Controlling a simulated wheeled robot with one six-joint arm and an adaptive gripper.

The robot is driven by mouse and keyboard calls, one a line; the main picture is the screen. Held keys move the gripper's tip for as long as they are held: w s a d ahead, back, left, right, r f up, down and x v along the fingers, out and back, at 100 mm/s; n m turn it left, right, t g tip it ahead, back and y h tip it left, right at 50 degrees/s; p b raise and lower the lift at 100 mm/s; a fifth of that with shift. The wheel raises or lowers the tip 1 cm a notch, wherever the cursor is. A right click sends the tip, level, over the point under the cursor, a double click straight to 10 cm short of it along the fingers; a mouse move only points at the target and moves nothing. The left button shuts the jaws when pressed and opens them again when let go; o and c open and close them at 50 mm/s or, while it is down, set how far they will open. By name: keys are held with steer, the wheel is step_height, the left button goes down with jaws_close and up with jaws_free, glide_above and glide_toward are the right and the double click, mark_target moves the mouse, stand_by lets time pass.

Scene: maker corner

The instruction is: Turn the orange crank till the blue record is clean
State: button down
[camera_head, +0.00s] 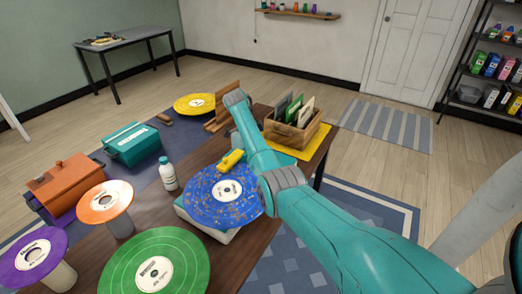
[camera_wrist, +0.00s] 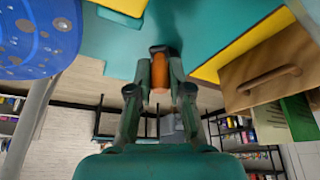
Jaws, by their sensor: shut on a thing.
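The blue record (camera_head: 208,200) lies flat on a pale machine (camera_head: 218,234) on the brown table. Light specks show across its blue surface. A yellow block-shaped piece (camera_head: 231,160) sits at the record's far edge. In the wrist view part of the speckled blue record (camera_wrist: 38,32) shows at upper left. My gripper (camera_wrist: 160,88) is shut on the orange crank (camera_wrist: 159,68), with a finger on each side of its handle. In the head view my arm hides the crank and my gripper's fingers.
A wooden crate (camera_head: 296,133) with record sleeves stands on a yellow mat beyond my arm. A white bottle (camera_head: 168,174) stands left of the record. Green (camera_head: 190,262), orange (camera_head: 94,205), purple (camera_head: 30,262) and yellow (camera_head: 186,103) records lie around. A teal box (camera_head: 132,146) is at left.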

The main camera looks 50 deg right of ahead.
steer(key=shift+w+d+m, duration=0.1)
steer(key=shift+d+m, duration=0.05)
steer(key=shift+m, duration=0.35)
steer(key=c, duration=1.1)
jaws_free()
steer(key=shift+o, duration=0.2)
steer(key=v, duration=1.2)
steer(key=shift+d, duration=0.25)
steer(key=shift+w, duration=0.1)
